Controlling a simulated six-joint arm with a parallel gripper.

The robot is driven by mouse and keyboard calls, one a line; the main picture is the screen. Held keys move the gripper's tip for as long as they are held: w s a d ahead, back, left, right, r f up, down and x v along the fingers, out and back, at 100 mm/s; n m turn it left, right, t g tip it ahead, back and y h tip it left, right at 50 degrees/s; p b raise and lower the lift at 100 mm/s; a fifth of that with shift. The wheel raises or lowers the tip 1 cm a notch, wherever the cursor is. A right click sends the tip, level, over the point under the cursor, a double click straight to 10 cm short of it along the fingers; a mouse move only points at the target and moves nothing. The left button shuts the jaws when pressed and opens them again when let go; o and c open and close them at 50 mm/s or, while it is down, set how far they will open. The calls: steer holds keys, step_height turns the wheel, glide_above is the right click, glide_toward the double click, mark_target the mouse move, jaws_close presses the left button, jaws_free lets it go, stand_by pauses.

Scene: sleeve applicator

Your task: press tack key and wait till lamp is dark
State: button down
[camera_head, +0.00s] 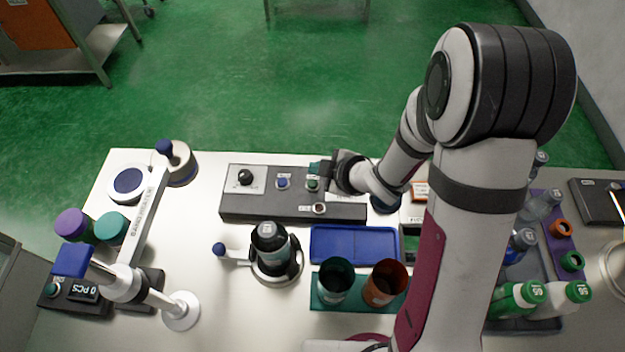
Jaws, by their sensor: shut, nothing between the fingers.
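The grey control box (240,207) lies along the back of the table. On it are a black knob (245,177), a blue key (282,183), a green key (312,184) and a small round dark-reddish fitting with a pale rim (319,208), possibly the lamp. The labels are too small to read, so I cannot tell which key is the tack key. No bright glow shows on the box. My gripper (318,169) is shut and empty, with its tips just behind and above the green key. I cannot tell whether it touches the key.
A black bottle (270,241) stands in a round holder in front of the box. A blue tray (353,246), a teal cup (336,278) and an orange cup (383,281) are right of it. A banding arm (146,222) and counter (78,290) stand left.

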steer(key=shift+f, duration=1.35)
stand_by(1.0)
steer(key=shift+f, duration=0.4)
steer(key=shift+f, duration=0.45)
stand_by(0.4)
steer(key=shift+r, duration=0.85)
steer(key=shift+r, duration=0.1)
steer(key=shift+r, duration=2.4)
stand_by(1.1)
